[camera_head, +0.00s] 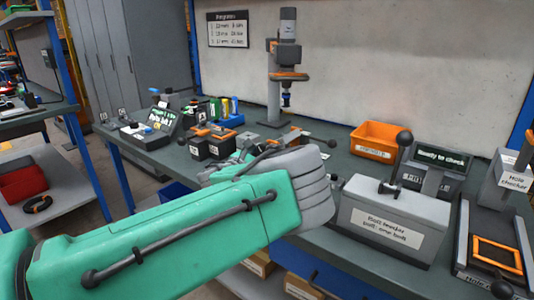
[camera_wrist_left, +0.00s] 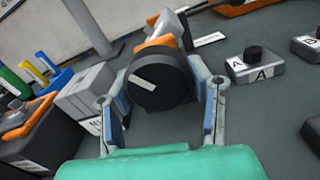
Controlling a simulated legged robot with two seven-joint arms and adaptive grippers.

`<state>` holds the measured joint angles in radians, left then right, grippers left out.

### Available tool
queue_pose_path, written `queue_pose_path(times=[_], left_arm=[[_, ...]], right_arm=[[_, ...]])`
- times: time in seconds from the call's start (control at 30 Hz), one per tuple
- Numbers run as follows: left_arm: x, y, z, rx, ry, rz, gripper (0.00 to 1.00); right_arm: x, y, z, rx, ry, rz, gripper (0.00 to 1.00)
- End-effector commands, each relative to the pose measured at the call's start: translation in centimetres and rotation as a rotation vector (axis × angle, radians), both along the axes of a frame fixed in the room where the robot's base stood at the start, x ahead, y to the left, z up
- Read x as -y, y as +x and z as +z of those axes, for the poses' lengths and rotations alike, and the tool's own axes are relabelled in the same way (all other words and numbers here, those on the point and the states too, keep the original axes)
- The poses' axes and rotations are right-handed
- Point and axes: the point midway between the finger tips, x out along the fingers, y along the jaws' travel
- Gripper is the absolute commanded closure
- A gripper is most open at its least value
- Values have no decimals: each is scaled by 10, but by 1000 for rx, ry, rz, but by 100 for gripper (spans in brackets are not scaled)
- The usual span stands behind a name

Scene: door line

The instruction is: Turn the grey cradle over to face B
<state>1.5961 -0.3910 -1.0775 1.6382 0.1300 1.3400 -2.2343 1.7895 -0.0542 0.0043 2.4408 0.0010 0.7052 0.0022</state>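In the left wrist view, a round black knob (camera_wrist_left: 158,88) with a white line stands between the two fingers of my left gripper (camera_wrist_left: 160,70). The fingers are spread on either side of the knob, and a gap shows at the right finger. Behind the knob are an orange bracket (camera_wrist_left: 158,42) and a light grey part, which may be the cradle; the knob hides much of it. I cannot tell which face is up. A grey button box marked A (camera_wrist_left: 257,70) and one marked B (camera_wrist_left: 314,44) stand to the right. My right gripper is not in view.
In the head view, a tall press (camera_head: 287,75) stands at the back of the bench. An orange bin (camera_head: 375,141), a grey bolt feeder (camera_head: 390,222) and a hole checker (camera_head: 492,240) stand to the right. Black-and-orange boxes (camera_head: 208,146) stand left of my wrist.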

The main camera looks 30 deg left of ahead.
Motion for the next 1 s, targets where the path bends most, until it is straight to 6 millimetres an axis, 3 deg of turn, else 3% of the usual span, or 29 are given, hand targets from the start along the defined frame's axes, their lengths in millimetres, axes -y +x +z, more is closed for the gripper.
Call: queue_pose_path(times=[0.47, 1.0], left_arm=[[4, 3, 8, 10, -88, -13, 83], [2, 3, 10, -20, -555, -10, 83]], right_arm=[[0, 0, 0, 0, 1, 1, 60], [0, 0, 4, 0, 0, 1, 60]])
